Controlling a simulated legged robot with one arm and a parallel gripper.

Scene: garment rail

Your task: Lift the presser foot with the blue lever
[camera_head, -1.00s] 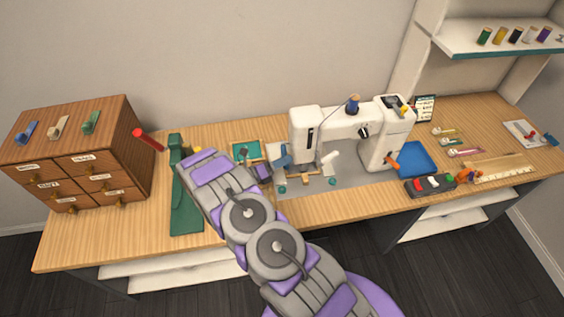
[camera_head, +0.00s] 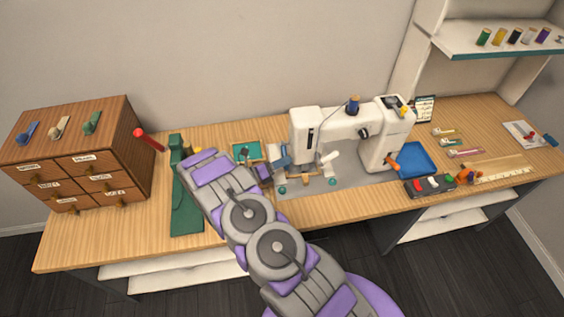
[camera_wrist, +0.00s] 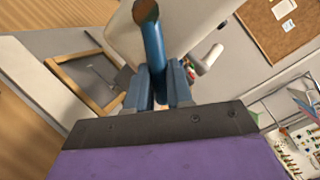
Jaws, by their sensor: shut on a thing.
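The white sewing machine (camera_head: 305,122) stands on a grey mat in the head view. The blue lever (camera_head: 281,153) is at the left end of its head. In the wrist view the blue lever (camera_wrist: 153,45) rises from between my two blue-grey fingers and has a brown, rounded end. My gripper (camera_wrist: 158,88) is shut on the lever. In the head view my gripper (camera_head: 271,168) is small, at the machine's left side. I cannot make out the presser foot clearly in either view.
A teal tray (camera_head: 246,152) lies left of the machine. A blue tray (camera_head: 415,160) and a dark button box (camera_head: 428,186) lie to its right. A wooden drawer cabinet (camera_head: 80,150) stands at the far left. My arm crosses the table's front edge.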

